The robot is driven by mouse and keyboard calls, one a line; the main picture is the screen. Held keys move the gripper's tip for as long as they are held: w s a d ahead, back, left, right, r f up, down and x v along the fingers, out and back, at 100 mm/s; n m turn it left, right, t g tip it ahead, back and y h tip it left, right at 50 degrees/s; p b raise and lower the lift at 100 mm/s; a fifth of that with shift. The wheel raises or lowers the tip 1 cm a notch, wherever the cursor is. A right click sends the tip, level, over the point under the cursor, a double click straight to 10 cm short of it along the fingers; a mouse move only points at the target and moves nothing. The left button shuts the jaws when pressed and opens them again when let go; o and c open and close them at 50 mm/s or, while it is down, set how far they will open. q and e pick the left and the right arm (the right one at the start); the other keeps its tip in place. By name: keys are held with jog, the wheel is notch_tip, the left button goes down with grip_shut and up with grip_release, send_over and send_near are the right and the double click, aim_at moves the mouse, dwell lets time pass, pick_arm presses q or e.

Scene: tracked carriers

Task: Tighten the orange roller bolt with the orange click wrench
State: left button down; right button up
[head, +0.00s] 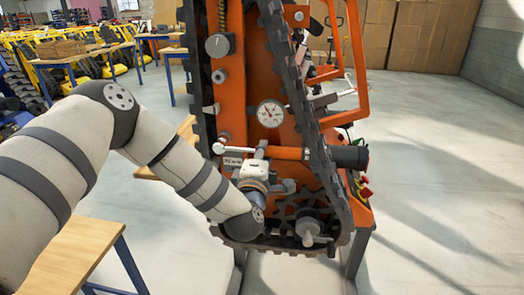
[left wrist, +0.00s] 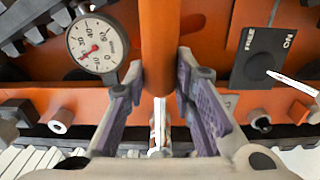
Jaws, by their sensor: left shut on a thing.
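An orange wrench (head: 286,153) lies roughly level across the front of the orange track carrier (head: 262,75). It has a silver head end (head: 228,149) at the left and a thick black end (head: 350,157) at the right. My left gripper (head: 262,153) is shut on the orange shaft, which also runs between the fingers (left wrist: 158,80) in the left wrist view. A small marked label sits just below the silver end. I cannot make out the orange roller bolt for certain or whether the wrench touches it. My right gripper is out of view.
A dial gauge (head: 270,113) sits just above the wrench. The black track (head: 318,130) and a lower sprocket hub (head: 307,228) are close by. A wooden table (head: 72,250) stands at the left. The floor (head: 440,180) at the right is open.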

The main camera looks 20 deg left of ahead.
pick_arm(q)
jog(key=shift+r, duration=0.1)
jog(key=shift+a+f+m, duration=0.1)
jog(key=shift+f+m, duration=0.45)
jog(key=shift+m, duration=0.05)
jog(key=shift+f+m, duration=0.5)
jog(key=shift+f, duration=0.05)
jog(key=shift+a+f, duration=0.1)
jog(key=shift+a+f+m, duration=0.1)
jog(key=shift+f+m, duration=0.35)
jog(key=shift+m, duration=0.15)
jog(key=shift+s+a+f+m, duration=0.1)
jog(key=shift+a+f+m, duration=0.1)
jog(key=shift+f+m, duration=0.4)
